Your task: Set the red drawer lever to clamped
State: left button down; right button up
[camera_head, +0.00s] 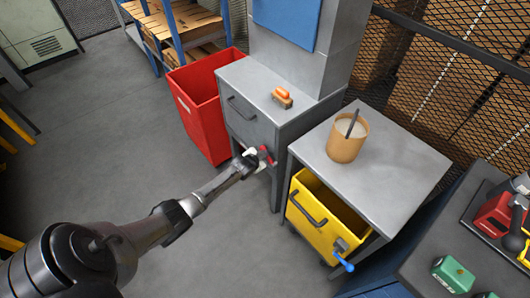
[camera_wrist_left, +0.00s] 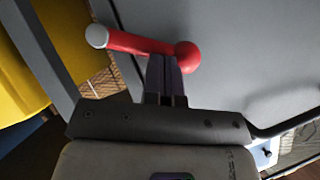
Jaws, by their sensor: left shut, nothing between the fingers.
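The red lever (camera_head: 266,155) is on the front of the grey drawer cabinet, low on its right side. In the left wrist view the red lever (camera_wrist_left: 140,44) lies nearly level, with a red ball at its right end and a pale cap at its left end. My left gripper (camera_head: 253,159) is at the lever. In the wrist view the left gripper (camera_wrist_left: 163,60) is shut and empty, its fingertips right at the lever beside the ball; I cannot tell whether they touch. The grey drawer (camera_head: 249,122) looks closed. My right gripper does not show.
A red bin (camera_head: 198,105) stands left of the cabinet. A yellow bin (camera_head: 322,222) with a blue lever (camera_head: 343,262) sits under the grey side table (camera_head: 395,165), which holds a tan pot (camera_head: 346,143). An orange-topped brush (camera_head: 282,97) lies on the cabinet. The floor at left is clear.

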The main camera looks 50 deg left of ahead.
pick_arm(q)
jog(key=shift+a+f+n+h+b, duration=0.45)
jog(key=shift+a+f+b, duration=0.55)
jog(key=shift+f, duration=0.25)
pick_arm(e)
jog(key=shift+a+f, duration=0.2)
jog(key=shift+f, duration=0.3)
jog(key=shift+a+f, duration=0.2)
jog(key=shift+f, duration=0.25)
pick_arm(q)
jog(key=shift+a+f, duration=0.1)
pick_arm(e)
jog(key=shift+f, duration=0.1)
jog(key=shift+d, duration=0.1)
pick_arm(q)
jog(key=r+p, duration=0.4)
jog(key=p, duration=0.1)
jog(key=shift+s+r, duration=0.25)
jog(key=shift+s, duration=0.05)
jog(key=a+p+v, duration=0.2)
jog(key=p+v, duration=0.2)
jog(key=v, duration=0.5)
jog(key=shift+s+d, duration=0.25)
jog(key=shift+s, duration=0.25)
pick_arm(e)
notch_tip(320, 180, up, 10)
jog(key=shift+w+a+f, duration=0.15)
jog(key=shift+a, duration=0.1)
